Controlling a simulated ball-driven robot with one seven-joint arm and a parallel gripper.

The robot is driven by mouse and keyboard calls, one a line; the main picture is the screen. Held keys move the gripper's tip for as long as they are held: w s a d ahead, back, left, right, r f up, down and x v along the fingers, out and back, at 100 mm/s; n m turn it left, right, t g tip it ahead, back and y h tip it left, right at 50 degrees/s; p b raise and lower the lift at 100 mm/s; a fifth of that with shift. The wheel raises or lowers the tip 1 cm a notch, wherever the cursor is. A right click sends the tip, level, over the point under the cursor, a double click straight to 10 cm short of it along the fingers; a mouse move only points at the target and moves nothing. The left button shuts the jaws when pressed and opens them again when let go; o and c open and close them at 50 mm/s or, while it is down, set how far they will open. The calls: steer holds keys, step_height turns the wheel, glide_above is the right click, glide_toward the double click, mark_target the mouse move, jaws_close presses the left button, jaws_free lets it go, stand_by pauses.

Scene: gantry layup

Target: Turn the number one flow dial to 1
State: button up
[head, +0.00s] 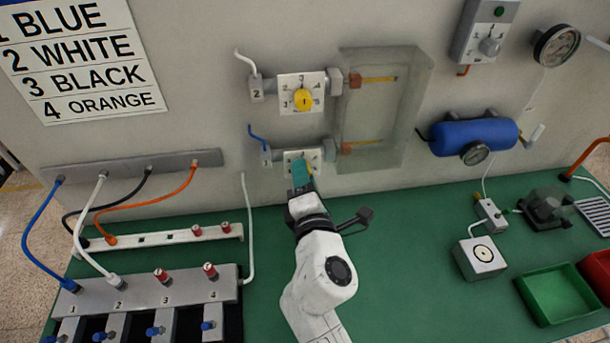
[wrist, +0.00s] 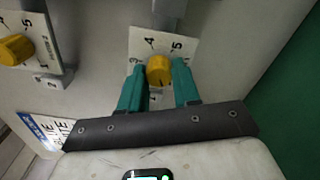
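The number one flow dial has a white numbered plate (head: 289,156) at the lower valve with the blue hose. In the head view my gripper (head: 301,170) covers its knob. In the wrist view the yellow knob (wrist: 159,70) sits between the two teal fingers of my gripper (wrist: 160,75), which appear to touch it on both sides. Digits 4 and 5 show above the knob and 3 at its left. The lower digits are partly hidden by the fingers, and the knob's pointer direction is unclear.
The number two dial (head: 303,99) with its yellow knob is just above. A clear box-like cover (head: 385,110) stands out from the wall to the right of both dials. A blue tank (head: 474,136) is farther right. The green bench (head: 400,260) around my arm is mostly clear.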

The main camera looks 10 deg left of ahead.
steer(key=o, duration=0.4)
steer(key=shift+s+d, duration=0.1)
steer(key=shift+s, duration=0.05)
steer(key=shift+b+v, duration=0.45)
steer(key=shift+v, duration=4.8)
